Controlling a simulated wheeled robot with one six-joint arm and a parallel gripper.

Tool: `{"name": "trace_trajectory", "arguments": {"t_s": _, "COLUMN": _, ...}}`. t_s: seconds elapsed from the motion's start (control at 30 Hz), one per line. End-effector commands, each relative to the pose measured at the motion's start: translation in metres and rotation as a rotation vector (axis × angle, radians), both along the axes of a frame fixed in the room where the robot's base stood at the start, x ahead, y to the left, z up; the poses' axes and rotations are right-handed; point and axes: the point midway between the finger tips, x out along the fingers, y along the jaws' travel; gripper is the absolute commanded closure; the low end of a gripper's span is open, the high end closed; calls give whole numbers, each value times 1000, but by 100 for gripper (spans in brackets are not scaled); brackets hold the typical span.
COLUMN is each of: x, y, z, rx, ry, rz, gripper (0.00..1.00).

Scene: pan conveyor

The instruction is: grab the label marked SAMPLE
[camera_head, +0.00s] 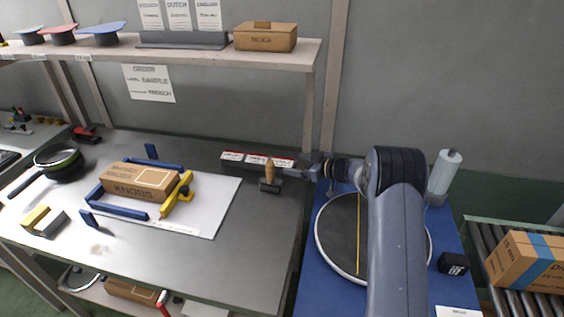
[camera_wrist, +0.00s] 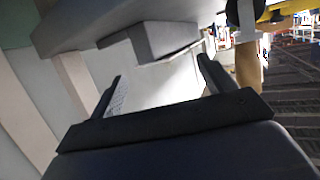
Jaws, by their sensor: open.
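A low holder (camera_head: 223,160) with white labels (camera_head: 258,160) and red edging lies at the back right of the grey bench; the print on these labels is too small to read. A sheet on the wall (camera_head: 149,83) carries the word SAMPLE. My gripper (camera_head: 311,170) is above the bench's right edge, just right of the holder. In the wrist view its two dark fingers (camera_wrist: 159,78) stand wide apart. A pale surface shows between them, and no label is clearly held.
A wooden-handled tool (camera_head: 269,174) stands just in front of the holder, close to my gripper. A KNORS carton (camera_head: 138,182) sits in a blue frame with a yellow clamp (camera_head: 177,195). A shelf (camera_head: 200,52) hangs above. A round plate (camera_head: 338,235) lies on the blue table.

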Motion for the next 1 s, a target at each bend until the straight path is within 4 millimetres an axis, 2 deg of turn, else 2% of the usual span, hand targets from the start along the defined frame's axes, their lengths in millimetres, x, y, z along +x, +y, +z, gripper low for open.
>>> {"name": "trace_trajectory", "arguments": {"t_s": 0.1, "x": 5, "y": 20, "z": -2, "rx": -1, "ry": 1, "rz": 5, "gripper": 22}}
{"name": "trace_trajectory", "arguments": {"t_s": 0.23, "x": 14, "y": 33, "z": -8, "rx": 0, "ry": 0, "rz": 3, "gripper": 22}}
{"name": "trace_trajectory", "arguments": {"t_s": 0.57, "x": 19, "y": 39, "z": -10, "rx": 0, "ry": 0, "rz": 1, "gripper": 22}}
{"name": "trace_trajectory", "arguments": {"t_s": 1.0, "x": 19, "y": 39, "z": -10, "rx": 0, "ry": 0, "rz": 1, "gripper": 58}}
